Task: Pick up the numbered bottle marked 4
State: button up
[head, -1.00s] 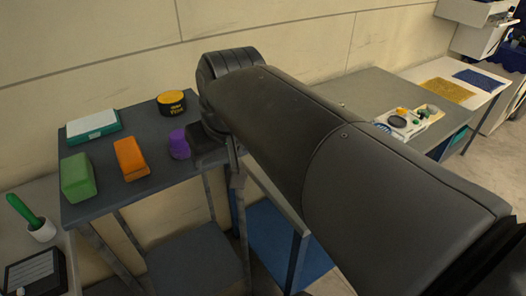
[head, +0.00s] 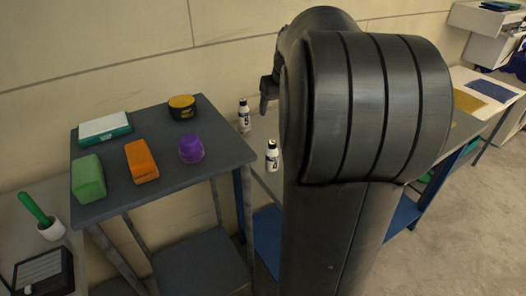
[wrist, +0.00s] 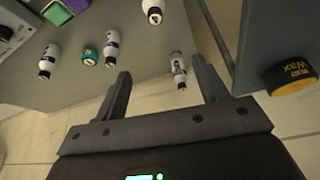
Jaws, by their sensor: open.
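Small white bottles with black caps and dark number marks stand on the grey table beyond the dark shelf table. In the head view a rear bottle (head: 244,117) and a front bottle (head: 272,157) show; the front one's mark looks like a 4, but is too small to be sure. In the wrist view several such bottles show: one at left (wrist: 49,60), one in the middle (wrist: 112,46), one at the top (wrist: 152,10) and one (wrist: 178,70) between the fingertips in the picture, apart from them. My gripper (wrist: 161,76) is open and empty. My arm hides much of the table in the head view.
The dark table (head: 118,196) holds a yellow-and-black wax tin (head: 182,107), a purple tub (head: 191,149), an orange block (head: 141,161), a green block (head: 88,179) and a white-and-teal box (head: 104,128). A teal-capped item (wrist: 90,57) stands among the bottles.

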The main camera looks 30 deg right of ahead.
send_near(274, 148)
jog(key=w+f, duration=0.1)
jog(key=w, duration=0.1)
jog(key=x, duration=0.5)
jog(key=shift+s+a+f, duration=0.1)
jog(key=shift+s+f, duration=0.05)
jog(key=shift+f, duration=0.3)
jog(key=x, duration=0.5)
jog(key=shift+s+d+f, duration=0.2)
jog(key=shift+s+f, duration=0.05)
jog(key=shift+f, duration=0.2)
jog(key=shift+c, duration=0.6)
jog(key=c, duration=1)
